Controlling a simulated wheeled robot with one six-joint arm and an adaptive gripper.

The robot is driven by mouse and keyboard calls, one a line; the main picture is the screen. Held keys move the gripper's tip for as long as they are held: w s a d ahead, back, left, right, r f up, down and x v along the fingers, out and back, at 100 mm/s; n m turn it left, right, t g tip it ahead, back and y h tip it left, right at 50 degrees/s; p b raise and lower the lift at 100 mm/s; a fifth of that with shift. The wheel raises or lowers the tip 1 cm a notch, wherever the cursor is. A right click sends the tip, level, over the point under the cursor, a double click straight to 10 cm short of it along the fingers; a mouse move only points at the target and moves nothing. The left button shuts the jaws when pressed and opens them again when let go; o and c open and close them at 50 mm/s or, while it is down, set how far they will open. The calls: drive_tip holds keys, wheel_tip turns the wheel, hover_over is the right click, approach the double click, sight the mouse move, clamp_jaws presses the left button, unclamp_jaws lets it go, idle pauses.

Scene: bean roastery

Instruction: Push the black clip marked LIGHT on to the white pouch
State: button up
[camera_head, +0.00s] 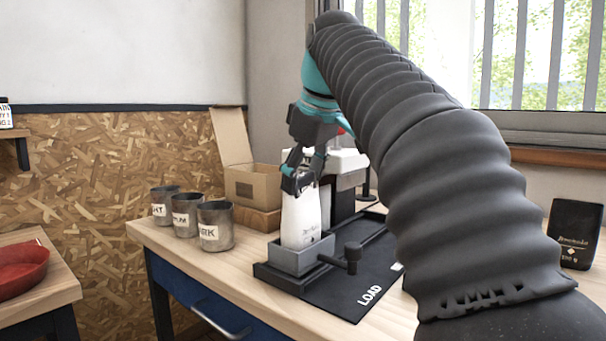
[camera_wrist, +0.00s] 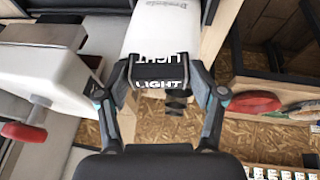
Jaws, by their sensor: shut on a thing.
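The white pouch (camera_head: 299,220) stands upright in a grey holder (camera_head: 297,260) on the bench; its printed face also shows in the wrist view (camera_wrist: 165,30). My gripper (camera_head: 297,183) is at the pouch's top edge. In the wrist view my gripper (camera_wrist: 160,82) is shut on the black clip (camera_wrist: 161,71), one finger at each end, with LIGHT in white letters. The clip lies across the pouch's top end in that view. I cannot tell how far it sits over the edge. In the head view the clip is mostly hidden by the fingers.
The holder is on a black base (camera_head: 345,285) marked LOAD, with a dark knob (camera_head: 352,252) beside it. Labelled metal cups (camera_head: 215,226) and an open cardboard box (camera_head: 252,187) stand left. A white-topped machine (camera_head: 346,160) is close behind. A black pouch (camera_head: 575,232) stands far right.

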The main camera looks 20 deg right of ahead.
drive_tip(key=shift+f, duration=0.3)
drive_tip(key=o, duration=1.1)
drive_tip(key=shift+w, duration=0.1)
drive_tip(key=shift+o, duration=0.3)
drive_tip(key=shift+r, duration=0.2)
drive_tip(key=shift+r+p, duration=0.6)
drive_tip(key=shift+r, duration=2.85)
